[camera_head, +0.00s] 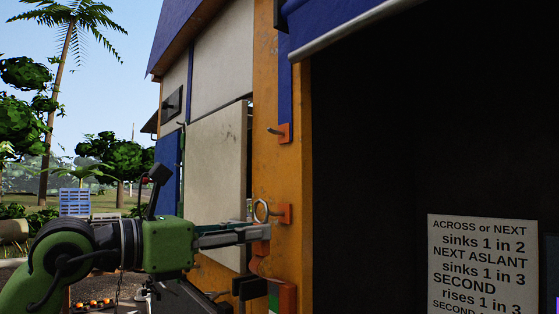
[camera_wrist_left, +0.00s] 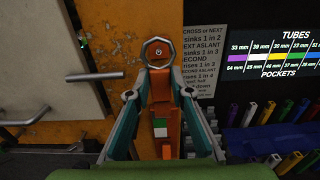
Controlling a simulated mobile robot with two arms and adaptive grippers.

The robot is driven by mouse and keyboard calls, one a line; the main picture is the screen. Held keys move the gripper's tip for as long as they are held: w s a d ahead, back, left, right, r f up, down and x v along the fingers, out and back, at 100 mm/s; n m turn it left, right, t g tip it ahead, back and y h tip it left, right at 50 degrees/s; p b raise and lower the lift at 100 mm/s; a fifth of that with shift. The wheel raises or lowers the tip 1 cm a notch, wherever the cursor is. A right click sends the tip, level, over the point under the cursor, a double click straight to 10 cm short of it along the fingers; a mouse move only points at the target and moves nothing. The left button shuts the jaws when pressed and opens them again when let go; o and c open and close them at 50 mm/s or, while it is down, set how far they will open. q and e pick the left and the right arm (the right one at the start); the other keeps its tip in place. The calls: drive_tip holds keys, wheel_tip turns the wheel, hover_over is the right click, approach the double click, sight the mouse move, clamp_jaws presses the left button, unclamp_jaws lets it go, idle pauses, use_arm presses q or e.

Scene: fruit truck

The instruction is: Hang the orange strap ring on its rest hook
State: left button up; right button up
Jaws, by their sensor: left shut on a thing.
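My left gripper (camera_head: 268,233) reaches in from the left and is shut on the orange strap (camera_wrist_left: 162,110) just below its metal ring. The ring (camera_head: 262,210) stands upright above the fingertips and also shows in the left wrist view (camera_wrist_left: 145,53). Behind it, a lower hook on an orange plate (camera_head: 285,213) is fixed to the yellow post. A small round tip shows inside the ring in the wrist view; I cannot tell whether it passes through the ring. The strap hangs down with a white and green patch. My right gripper is not in view.
An upper hook on an orange plate (camera_head: 284,133) sits higher on the post (camera_head: 268,60). A metal handle bar (camera_wrist_left: 95,76) is left of the ring. A lettered sign (camera_head: 482,262) and colored tubes (camera_wrist_left: 250,114) are to the right.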

use_arm(q)
drive_tip(key=shift+w+d, duration=0.1)
drive_tip(key=shift+d, duration=0.05)
idle(0.5)
drive_tip(key=shift+f+x, duration=0.2)
drive_tip(key=shift+x, duration=1.15)
drive_tip(key=shift+w+d+f, duration=0.35)
drive_tip(key=shift+d+f, duration=0.15)
idle(0.8)
idle(0.4)
drive_tip(key=o, duration=1.1)
drive_tip(key=shift+o, duration=0.2)
drive_tip(key=shift+a, duration=0.1)
